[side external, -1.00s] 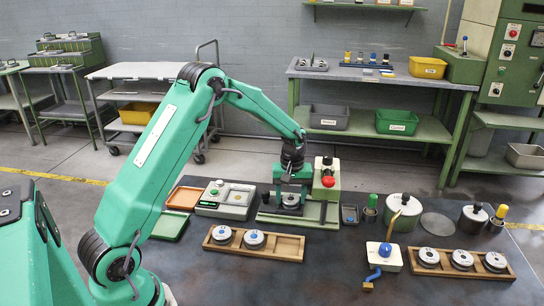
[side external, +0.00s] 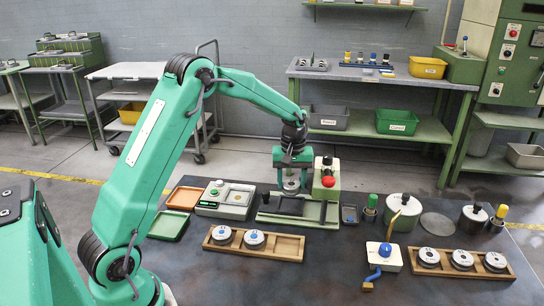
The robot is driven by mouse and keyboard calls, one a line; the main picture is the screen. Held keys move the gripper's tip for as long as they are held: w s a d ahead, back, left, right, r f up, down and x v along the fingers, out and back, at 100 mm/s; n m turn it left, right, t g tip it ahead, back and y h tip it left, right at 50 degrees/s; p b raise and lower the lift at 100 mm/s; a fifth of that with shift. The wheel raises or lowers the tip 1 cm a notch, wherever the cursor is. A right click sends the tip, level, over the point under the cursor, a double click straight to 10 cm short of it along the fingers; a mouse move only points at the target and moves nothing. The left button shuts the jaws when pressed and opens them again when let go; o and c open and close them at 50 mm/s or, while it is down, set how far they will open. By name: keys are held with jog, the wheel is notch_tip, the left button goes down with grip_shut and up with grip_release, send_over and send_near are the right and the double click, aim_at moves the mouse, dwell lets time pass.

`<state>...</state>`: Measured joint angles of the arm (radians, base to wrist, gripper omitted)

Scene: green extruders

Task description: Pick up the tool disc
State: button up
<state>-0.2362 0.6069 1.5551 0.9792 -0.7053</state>
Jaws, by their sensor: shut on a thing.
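My gripper (side external: 291,178) points down above the green machine base (side external: 320,213). It is shut on the tool disc (side external: 291,185), a small pale grey disc that is partly hidden between the green fingers. The disc hangs a little above the dark slot (side external: 290,206) of the machine, apart from it. Other discs of like look sit in a wooden rack (side external: 289,247) at the front and in a second wooden rack (side external: 458,262) at the right.
The machine's cream and green head with a red knob (side external: 329,180) stands right beside my gripper. A scale (side external: 225,199) and a green tray (side external: 168,226) are to the left. Pots (side external: 402,212) and a white block with a blue handle (side external: 384,256) are to the right.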

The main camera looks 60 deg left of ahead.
aim_at(292, 184)
jog(key=shift+r, duration=2.35)
jog(key=shift+r, duration=0.1)
jog(key=shift+r, duration=0.55)
jog(key=s+d+r, duration=0.4)
jog(key=s+d, duration=0.6)
jog(key=d, duration=0.2)
notch_tip(292, 184, down, 9)
jog(key=shift+s, duration=0.25)
jog(key=shift+f, duration=0.2)
jog(key=shift+f, duration=3.55)
